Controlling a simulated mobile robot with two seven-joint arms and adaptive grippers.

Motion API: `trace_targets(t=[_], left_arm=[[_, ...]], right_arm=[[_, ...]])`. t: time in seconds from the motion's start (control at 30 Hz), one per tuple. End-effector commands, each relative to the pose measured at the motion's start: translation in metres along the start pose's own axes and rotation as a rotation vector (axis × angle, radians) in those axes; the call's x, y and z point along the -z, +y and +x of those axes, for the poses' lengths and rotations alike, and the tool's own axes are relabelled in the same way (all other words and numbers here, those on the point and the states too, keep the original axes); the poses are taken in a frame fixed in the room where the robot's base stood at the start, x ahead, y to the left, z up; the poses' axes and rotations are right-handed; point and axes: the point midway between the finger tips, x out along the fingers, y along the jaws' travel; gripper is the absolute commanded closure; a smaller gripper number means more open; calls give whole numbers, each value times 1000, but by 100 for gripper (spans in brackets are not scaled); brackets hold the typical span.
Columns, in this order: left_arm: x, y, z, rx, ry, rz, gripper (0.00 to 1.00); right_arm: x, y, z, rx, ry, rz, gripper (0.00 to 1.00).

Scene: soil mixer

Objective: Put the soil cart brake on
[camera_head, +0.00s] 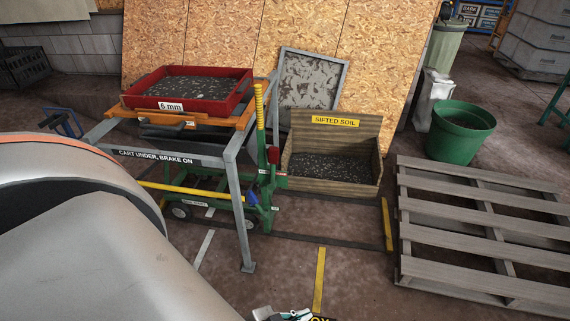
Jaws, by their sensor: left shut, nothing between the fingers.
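The soil cart (190,195) has a green frame with yellow bars and small dark wheels. It stands on the floor under a grey metal stand (235,190) labelled "CART UNDER, BRAKE ON". A yellow upright lever (260,115) and a red-handled part (273,157) rise at the cart's right end. A blue part (252,197) sits low there. I cannot tell which is the brake or how it is set. My left arm fills the lower left and hides the cart's near left side. What seems to be my left gripper (283,315) is cut off at the bottom edge, apart from the cart.
A red "6 mm" sieve (186,92) rests on the stand. A wooden "SIFTED SOIL" box (330,160) stands right of the cart. A pallet (480,235) and a green bucket (460,132) are further right. Bare floor lies in front of the cart.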

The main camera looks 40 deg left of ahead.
Motion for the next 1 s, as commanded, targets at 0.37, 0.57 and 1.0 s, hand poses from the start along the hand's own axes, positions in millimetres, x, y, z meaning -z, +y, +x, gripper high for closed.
trace_targets(t=[0.37, 0.57, 1.0], left_arm=[[3, -31, 28, 68, 3, 95, 100], [25, -130, 101, 309, -21, 377, 100], [110, -349, 173, 936, -298, 899, 100]], right_arm=[[-11, -4, 5, 4, -5, 3, 60], [-5, 2, 21, -4, 31, -25, 60], [-36, -5, 42, 7, 17, -50, 60]])
